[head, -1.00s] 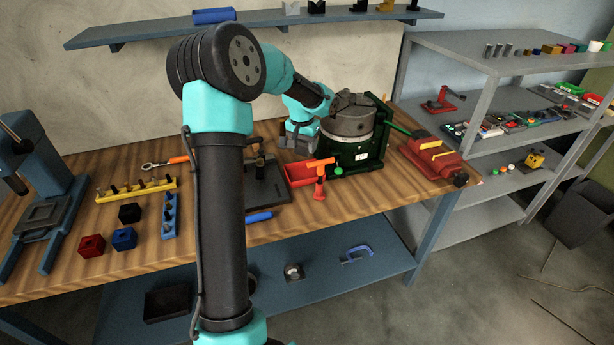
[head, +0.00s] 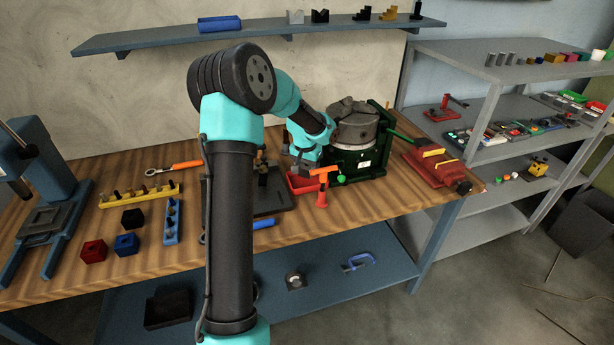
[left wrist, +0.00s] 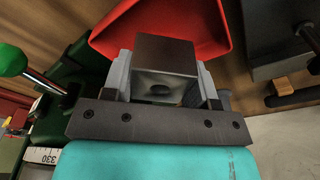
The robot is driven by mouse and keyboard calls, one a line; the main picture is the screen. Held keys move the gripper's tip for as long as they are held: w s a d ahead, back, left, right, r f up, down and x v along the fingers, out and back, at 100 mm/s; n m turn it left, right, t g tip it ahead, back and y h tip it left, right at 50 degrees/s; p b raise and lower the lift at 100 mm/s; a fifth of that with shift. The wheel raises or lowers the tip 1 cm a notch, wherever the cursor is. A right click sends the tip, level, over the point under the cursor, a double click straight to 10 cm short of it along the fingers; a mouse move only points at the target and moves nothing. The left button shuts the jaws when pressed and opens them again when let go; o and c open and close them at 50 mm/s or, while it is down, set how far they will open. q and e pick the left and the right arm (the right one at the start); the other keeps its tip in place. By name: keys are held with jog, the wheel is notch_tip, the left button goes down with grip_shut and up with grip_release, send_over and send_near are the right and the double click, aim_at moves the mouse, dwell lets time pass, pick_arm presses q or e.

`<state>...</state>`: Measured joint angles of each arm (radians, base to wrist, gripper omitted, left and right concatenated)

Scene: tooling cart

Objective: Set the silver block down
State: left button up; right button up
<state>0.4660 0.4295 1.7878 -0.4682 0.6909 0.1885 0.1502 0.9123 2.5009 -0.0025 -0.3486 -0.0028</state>
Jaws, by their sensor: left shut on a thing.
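The silver block (left wrist: 166,58) is a grey cube with a round hole in its near face. In the left wrist view my left gripper (left wrist: 163,80) is shut on it, one finger at each side. The block is over the red tray (left wrist: 215,30); I cannot tell whether it touches the tray floor. In the head view my left gripper (head: 303,168) is at the red tray (head: 299,187), in front of the green-based chuck. The block is not clearly visible there. My right gripper is not in view.
An orange-red clamp-like tool (head: 322,186) stands just right of the tray. The chuck (head: 354,128) is close behind on the right. A dark plate (head: 272,200) lies to the left. Bare wood lies along the bench front. A wall shelf (head: 265,30) runs above.

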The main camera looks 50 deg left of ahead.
aim_at(307, 176)
pick_arm(q)
jog(key=shift+f, duration=1.85)
jog(key=o, duration=0.8)
jog(key=shift+f, duration=0.1)
jog(key=r, duration=0.4)
jog(key=s+r, duration=0.1)
jog(key=r, duration=0.7)
jog(key=shift+s+d+r, duration=0.1)
jog(key=shift+s+d, duration=0.15)
